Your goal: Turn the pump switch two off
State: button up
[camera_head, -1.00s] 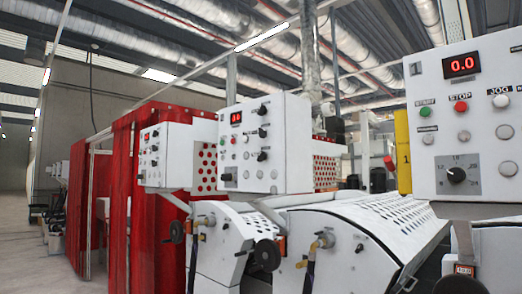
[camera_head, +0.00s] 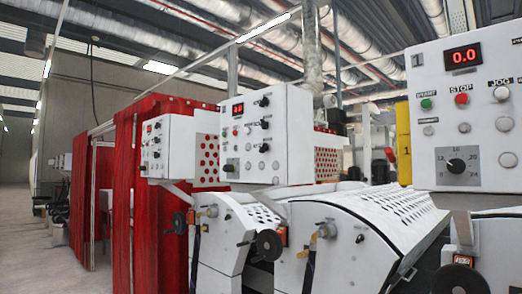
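Three white control panels show in the head view. The right panel (camera_head: 479,135) is nearest, with a red 0.0 display (camera_head: 465,56), a green START button (camera_head: 427,103), a red STOP button (camera_head: 461,99), a white JOG button (camera_head: 501,93) and a black rotary knob (camera_head: 456,165) on a grey scale. The middle panel (camera_head: 258,138) has a red display (camera_head: 238,110), several black knobs (camera_head: 264,101) and pale buttons. The left panel (camera_head: 166,147) is smaller and farther off. I cannot read which control is pump switch two. My gripper is not in view.
White coater machines with perforated covers (camera_head: 385,217) and black handwheels (camera_head: 269,245) stand below the panels. Red curtains (camera_head: 150,205) hang at the left, and a yellow post (camera_head: 403,143) stands beside the right panel. Open grey floor (camera_head: 35,255) lies at the far left.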

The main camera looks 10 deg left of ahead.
aim_at(264, 147)
jog(key=u, duration=0.35)
jog(key=k, duration=0.45)
jog(key=u, duration=1)
jog(key=k, duration=0.9)
jog(key=u, duration=0.85)
jog(key=i, duration=2.4)
jog(key=z, duration=0.6)
jog(key=i, duration=0.7)
jog(key=z, duration=0.4)
